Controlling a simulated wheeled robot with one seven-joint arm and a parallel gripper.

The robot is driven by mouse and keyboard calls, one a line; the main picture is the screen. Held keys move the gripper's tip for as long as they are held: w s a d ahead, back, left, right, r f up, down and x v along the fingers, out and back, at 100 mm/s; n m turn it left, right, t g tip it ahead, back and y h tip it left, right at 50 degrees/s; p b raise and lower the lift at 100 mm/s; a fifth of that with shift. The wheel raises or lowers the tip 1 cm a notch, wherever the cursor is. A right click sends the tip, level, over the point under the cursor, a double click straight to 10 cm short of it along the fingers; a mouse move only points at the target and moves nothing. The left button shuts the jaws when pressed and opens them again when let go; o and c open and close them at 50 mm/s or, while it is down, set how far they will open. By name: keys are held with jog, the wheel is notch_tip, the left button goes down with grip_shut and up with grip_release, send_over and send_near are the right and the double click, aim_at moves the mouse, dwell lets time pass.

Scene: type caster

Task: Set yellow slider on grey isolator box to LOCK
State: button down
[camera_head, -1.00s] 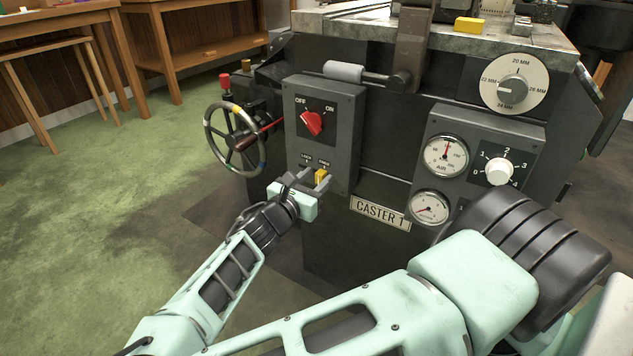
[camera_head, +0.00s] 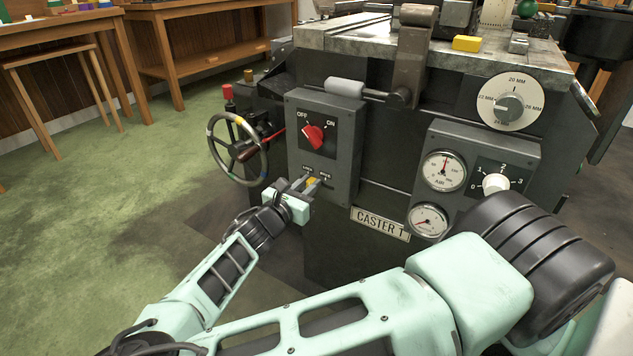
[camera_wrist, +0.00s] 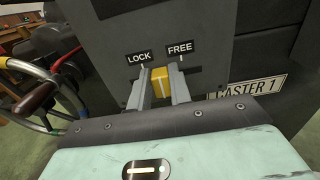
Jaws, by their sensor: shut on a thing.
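The grey isolator box (camera_head: 347,140) is on the front of the caster and carries a red knob (camera_head: 313,135) between OFF and ON. The yellow slider (camera_head: 312,182) is low on the box, under the LOCK and FREE labels. In the wrist view the yellow slider (camera_wrist: 161,82) stands about midway between the LOCK label (camera_wrist: 139,57) and the FREE label (camera_wrist: 180,48). My gripper (camera_head: 304,184) is shut on the slider, with one finger on each side. The fingers also show in the wrist view (camera_wrist: 160,85). The slider's slot is partly hidden.
A handwheel (camera_head: 238,149) is left of the box. A lever with a grey grip (camera_head: 346,88) is above it. The CASTER 1 plate (camera_head: 380,223) is to the lower right, with gauges (camera_head: 444,171) further right. Green floor is open at left.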

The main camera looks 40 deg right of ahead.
jog(key=shift+w+a+p, duration=0.2)
jog(key=shift+w+a, duration=0.1)
jog(key=shift+w, duration=0.35)
jog(key=shift+w+a+p, duration=0.15)
jog(key=shift+w+a, duration=0.1)
jog(key=shift+w, duration=0.35)
jog(key=c, duration=1.3)
grip_release()
jog(key=p+v, duration=0.3)
jog(key=v, duration=1.4)
jog(key=shift+s+a, duration=0.1)
jog(key=shift+a, duration=0.05)
